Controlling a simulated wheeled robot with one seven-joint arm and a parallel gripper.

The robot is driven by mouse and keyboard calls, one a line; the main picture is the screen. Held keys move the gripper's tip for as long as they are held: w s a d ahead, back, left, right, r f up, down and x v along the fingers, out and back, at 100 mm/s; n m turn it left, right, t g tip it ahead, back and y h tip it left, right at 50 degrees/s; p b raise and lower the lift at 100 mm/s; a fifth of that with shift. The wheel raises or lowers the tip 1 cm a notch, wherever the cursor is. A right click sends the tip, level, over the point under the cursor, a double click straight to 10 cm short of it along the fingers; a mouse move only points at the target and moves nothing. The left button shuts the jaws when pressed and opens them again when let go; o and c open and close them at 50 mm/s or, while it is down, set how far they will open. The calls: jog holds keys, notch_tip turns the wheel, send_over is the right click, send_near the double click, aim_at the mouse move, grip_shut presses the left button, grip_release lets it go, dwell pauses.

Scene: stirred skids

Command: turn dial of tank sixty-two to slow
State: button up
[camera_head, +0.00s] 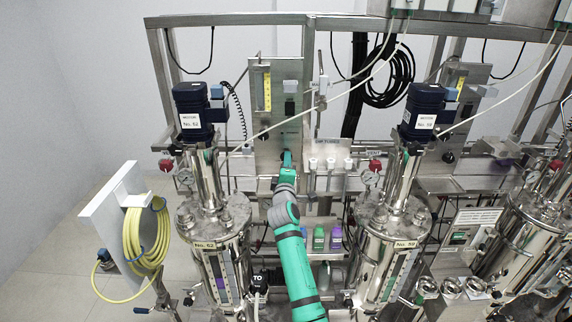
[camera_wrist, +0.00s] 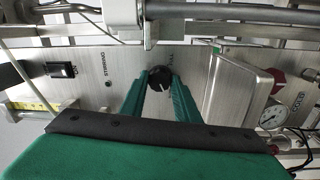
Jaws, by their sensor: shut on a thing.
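Tank sixty-two (camera_head: 222,225) is the steel vessel at the left in the head view. Its motor (camera_head: 192,108) carries a "No. 62" label. A steel panel (camera_head: 270,95) stands just right of it. My gripper (camera_head: 287,158) is at the lower part of this panel and hides the dial there in the head view. In the wrist view the dial (camera_wrist: 158,79) is a round black knob with a pale mark near its lower edge. My gripper (camera_wrist: 159,84) has its two green fingers on either side of the dial, shut on it.
A black switch (camera_wrist: 61,70) sits on the same panel. A steel box (camera_wrist: 238,85) and a pressure gauge (camera_wrist: 271,117) are to the right. Tank fifty-nine (camera_head: 388,235) stands right of my arm. A yellow hose coil (camera_head: 146,238) hangs at the far left.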

jog(key=shift+f+n, duration=0.1)
jog(key=shift+n, duration=0.5)
jog(key=o, duration=1)
jog(key=shift+o, duration=0.2)
jog(key=s, duration=1)
jog(key=shift+s+a+f, duration=0.15)
jog(key=shift+s+f, duration=0.05)
jog(key=shift+s, duration=0.2)
